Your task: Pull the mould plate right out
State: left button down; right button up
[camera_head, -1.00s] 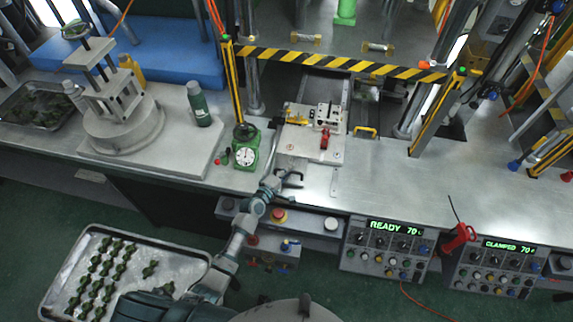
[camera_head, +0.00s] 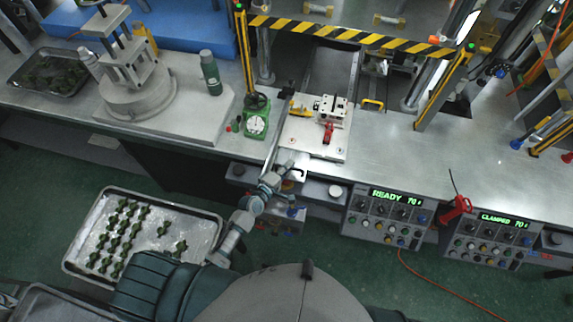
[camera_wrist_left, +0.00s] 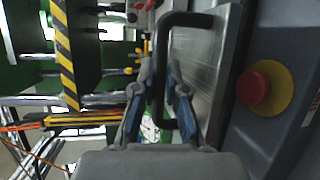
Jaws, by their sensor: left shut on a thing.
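The mould plate (camera_head: 300,140) is a pale flat plate with a white block, a red clamp and a yellow part on top. It lies on the steel bench in front of the striped press opening, its near side close to the bench's front edge. My left gripper (camera_head: 290,174) is at the plate's near side. In the left wrist view, my left gripper's fingers (camera_wrist_left: 160,108) are on either side of the black bar handle (camera_wrist_left: 162,70) and shut on it. Part of the handle is hidden by the fingers. My right gripper is not in view.
A green dial gauge (camera_head: 256,122) stands close left of the plate. A red stop button (camera_wrist_left: 255,87) is near the gripper in the wrist view. Control boxes (camera_head: 386,216) hang along the bench front. A tray (camera_head: 205,228) of green parts lies lower left. The bench right of the plate is clear.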

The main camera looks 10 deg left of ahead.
pick_arm(q)
jog(key=shift+s+d+f, duration=0.15)
jog(key=shift+d+f, duration=0.05)
jog(key=shift+d, duration=0.15)
jog(key=c, duration=1.2)
grip_release()
jog(key=shift+d, duration=0.1)
jog(key=shift+w+d, duration=0.2)
jog(key=shift+w, duration=0.05)
jog(key=shift+r, duration=0.1)
jog(key=v, duration=1.1)
jog(key=shift+s, duration=0.45)
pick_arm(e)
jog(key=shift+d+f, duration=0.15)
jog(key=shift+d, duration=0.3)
pick_arm(q)
jog(key=shift+a, duration=0.25)
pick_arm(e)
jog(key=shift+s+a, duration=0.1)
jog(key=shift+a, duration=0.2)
